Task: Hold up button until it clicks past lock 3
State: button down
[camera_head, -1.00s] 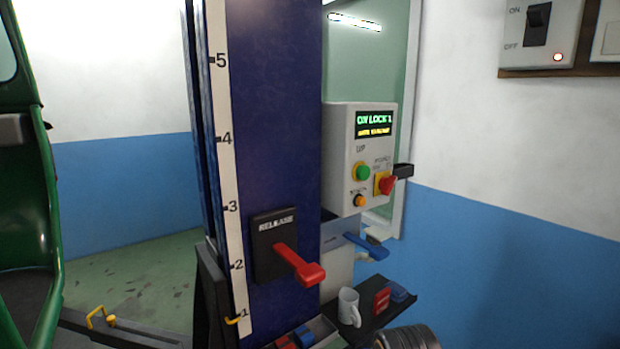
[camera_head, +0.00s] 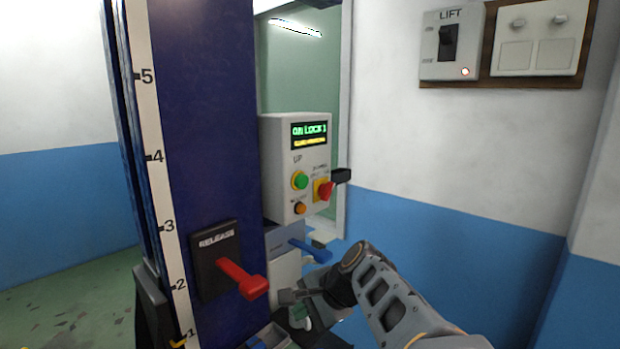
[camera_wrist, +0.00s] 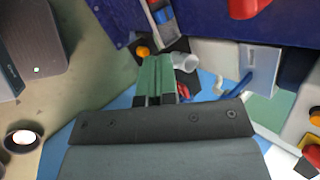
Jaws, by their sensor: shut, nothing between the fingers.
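The grey control box (camera_head: 278,165) stands beside the blue lift column (camera_head: 205,120). Its green UP button (camera_head: 299,181) is on the front face, with nothing touching it. The display (camera_head: 309,134) above reads "ON LOCK 1" over a yellow line too small to read. A yellow pointer (camera_head: 179,343) sits near the 1 on the column's number scale (camera_head: 158,155). My gripper (camera_head: 284,297) is below and in front of the box, apart from the button. In the wrist view its green fingers (camera_wrist: 157,75) are shut and empty.
A red release lever (camera_head: 243,279) sticks out left of my gripper. A blue lever (camera_head: 312,250) sits just above it. A red knob (camera_head: 326,192) and orange button (camera_head: 300,208) neighbour the green button. The LIFT switch (camera_head: 447,42) has a red light.

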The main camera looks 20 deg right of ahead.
aim_at(304, 181)
jog(key=w+d+r+m+t+y+p, duration=0.1)
jog(key=w+d+r+m+t, duration=0.3)
jog(key=d+r+m, duration=0.4)
jog(key=w+d+r+m+t+y+p, duration=0.1)
jog(key=w+d+r+m+t, duration=0.3)
jog(key=r, duration=0.7)
jog(key=d+m+t, duration=0.2)
jog(key=d+m, duration=0.2)
jog(key=shift+d+r, duration=0.25)
jog(key=shift+d, duration=0.15)
jog(key=p+x, duration=0.4)
jog(key=x, duration=1)
jog(key=shift+s+a, duration=0.1)
